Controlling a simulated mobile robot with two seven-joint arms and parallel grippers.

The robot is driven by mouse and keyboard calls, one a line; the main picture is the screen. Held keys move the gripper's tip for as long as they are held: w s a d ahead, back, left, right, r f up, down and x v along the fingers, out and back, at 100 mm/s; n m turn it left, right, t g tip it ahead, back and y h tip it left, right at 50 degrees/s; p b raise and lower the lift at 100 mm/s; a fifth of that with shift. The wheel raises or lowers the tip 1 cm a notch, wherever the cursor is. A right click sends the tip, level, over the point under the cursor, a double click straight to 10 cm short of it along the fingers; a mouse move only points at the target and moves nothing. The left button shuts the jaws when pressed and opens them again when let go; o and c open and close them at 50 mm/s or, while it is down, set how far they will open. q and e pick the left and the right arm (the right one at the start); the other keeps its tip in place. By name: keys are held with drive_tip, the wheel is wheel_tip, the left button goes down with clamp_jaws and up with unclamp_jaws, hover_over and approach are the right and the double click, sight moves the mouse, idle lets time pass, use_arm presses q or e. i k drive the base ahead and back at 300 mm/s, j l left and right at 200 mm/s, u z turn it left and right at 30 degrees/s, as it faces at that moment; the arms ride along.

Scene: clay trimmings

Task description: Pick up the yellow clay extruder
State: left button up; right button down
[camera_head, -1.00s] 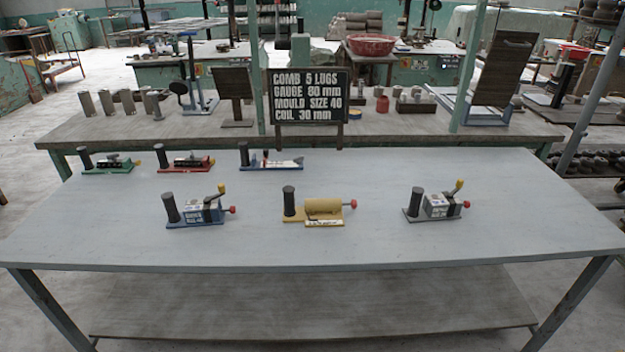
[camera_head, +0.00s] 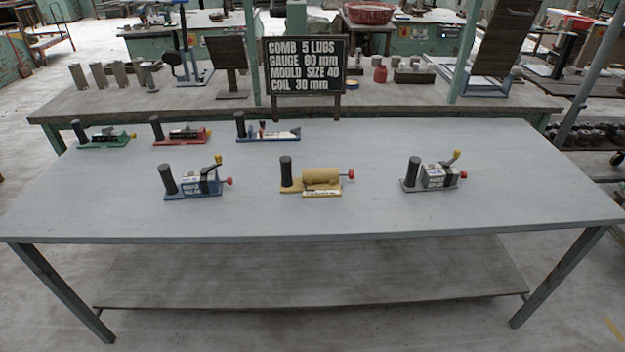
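The yellow clay extruder (camera_head: 320,178) sits near the middle of the grey table (camera_head: 400,215). It has a yellow base, a yellow barrel lying flat, an upright dark handle on its left and a red knob on its right. A pale label is on its front edge. Nothing touches it. Neither of my grippers shows in the head view.
A blue device (camera_head: 195,182) stands to its left and a grey device (camera_head: 432,175) to its right. Green (camera_head: 105,139), red (camera_head: 182,135) and blue-based (camera_head: 268,134) devices line the back left. A black sign (camera_head: 305,66) stands behind. The table's front strip is clear.

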sight(314, 182)
drive_tip(key=i+l+u, duration=0.1)
drive_tip(key=l+u, duration=0.15)
drive_tip(key=l, duration=0.7)
drive_tip(key=l+u, duration=0.25)
drive_tip(key=l, duration=0.7)
drive_tip(key=i+j+z, duration=0.15)
drive_tip(key=i+j, duration=0.15)
drive_tip(key=i+j+z, duration=0.15)
drive_tip(key=i+j, duration=0.15)
drive_tip(key=j, duration=0.2)
drive_tip(key=i+j+z, duration=0.15)
drive_tip(key=i+j, duration=0.15)
drive_tip(key=j, duration=0.15)
drive_tip(key=k+j, duration=0.1)
drive_tip(key=j+z, duration=0.05)
drive_tip(key=j, duration=0.05)
